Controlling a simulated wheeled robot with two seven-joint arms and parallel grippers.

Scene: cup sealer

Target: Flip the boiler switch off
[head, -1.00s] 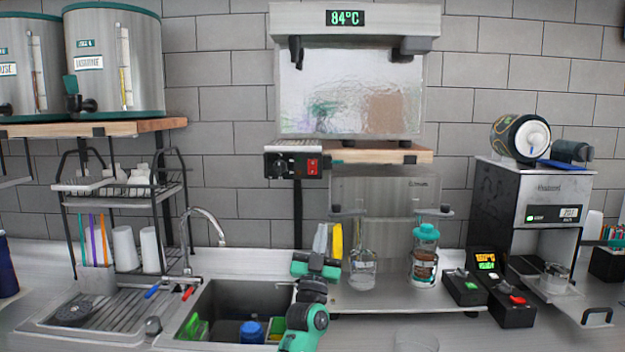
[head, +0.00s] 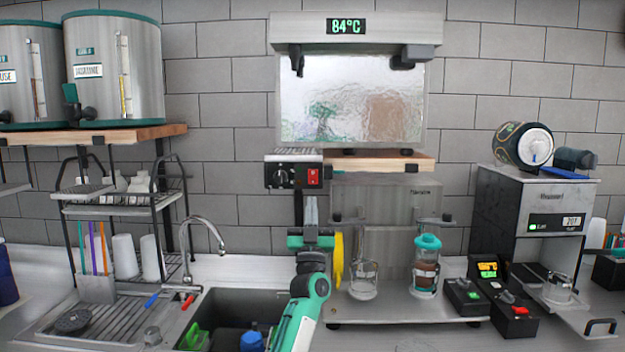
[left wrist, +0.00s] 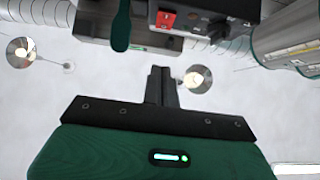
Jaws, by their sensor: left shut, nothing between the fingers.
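The boiler (head: 350,100) hangs on the tiled wall, its display reading 84°C. Below its left side is a dark control box (head: 291,176) with a black knob and a red switch (head: 314,176). The switch also shows at the top of the left wrist view (left wrist: 165,19). My left gripper (head: 310,202) is under the control box, fingers pointing up and apart from the switch. Its fingers (left wrist: 161,72) are shut and empty. Which way the switch is tipped is too small to tell. My right gripper is in neither view.
A wooden shelf (head: 380,162) sits under the boiler. A yellow utensil (head: 339,258) hangs right beside my left gripper. The sink (head: 235,305) and faucet (head: 205,230) are to the left. A teal-lidded container (head: 427,265) stands on the right.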

